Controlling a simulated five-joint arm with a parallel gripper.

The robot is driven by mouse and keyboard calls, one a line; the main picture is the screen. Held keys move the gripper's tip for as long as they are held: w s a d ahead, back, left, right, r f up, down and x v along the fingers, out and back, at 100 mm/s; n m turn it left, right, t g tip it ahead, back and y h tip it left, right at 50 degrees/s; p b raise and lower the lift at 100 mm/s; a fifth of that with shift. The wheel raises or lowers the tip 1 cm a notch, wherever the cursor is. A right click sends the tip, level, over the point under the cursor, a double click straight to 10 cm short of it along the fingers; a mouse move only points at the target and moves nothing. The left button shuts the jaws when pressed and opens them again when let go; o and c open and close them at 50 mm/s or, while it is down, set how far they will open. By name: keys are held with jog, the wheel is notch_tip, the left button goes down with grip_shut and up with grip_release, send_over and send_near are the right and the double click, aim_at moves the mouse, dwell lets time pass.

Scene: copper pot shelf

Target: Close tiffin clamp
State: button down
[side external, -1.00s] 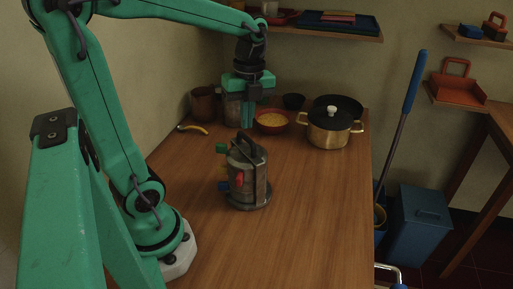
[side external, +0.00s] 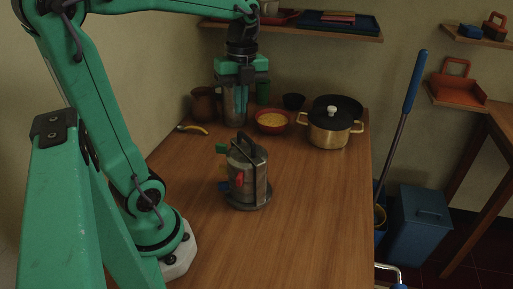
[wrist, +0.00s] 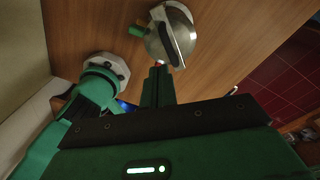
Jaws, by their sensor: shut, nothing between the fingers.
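The tiffin carrier (side external: 246,172) stands upright on the wooden table, a grey metal can with a dark handle on top. I cannot tell which clamp is open. My gripper (side external: 240,121) points down behind the tiffin in the side view, shut and empty. In the wrist view the tiffin (wrist: 172,36) lies beyond my shut fingers (wrist: 158,68), its green tab (wrist: 137,31) sticking out left.
Behind are a brown cup (side external: 204,104), a yellow curved item (side external: 194,129), a red bowl (side external: 272,121) of yellow food, a small dark bowl (side external: 293,101) and a brass pot (side external: 329,131). A shelf (side external: 330,34) hangs above. The table right of the tiffin is clear.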

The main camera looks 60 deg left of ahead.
jog(key=a+f, duration=0.2)
jog(key=a, duration=0.5)
jog(key=shift+a+f, duration=0.2)
jog(key=shift+a, duration=0.1)
jog(key=s+d+n+t, duration=0.4)
jog(key=d+n+t, duration=0.2)
jog(key=d+n, duration=1)
jog(key=n, duration=0.3)
jog(key=shift+s+d+r, duration=0.2)
jog(key=shift+d+r, duration=0.15)
jog(key=shift+r, duration=0.05)
dwell(0.8)
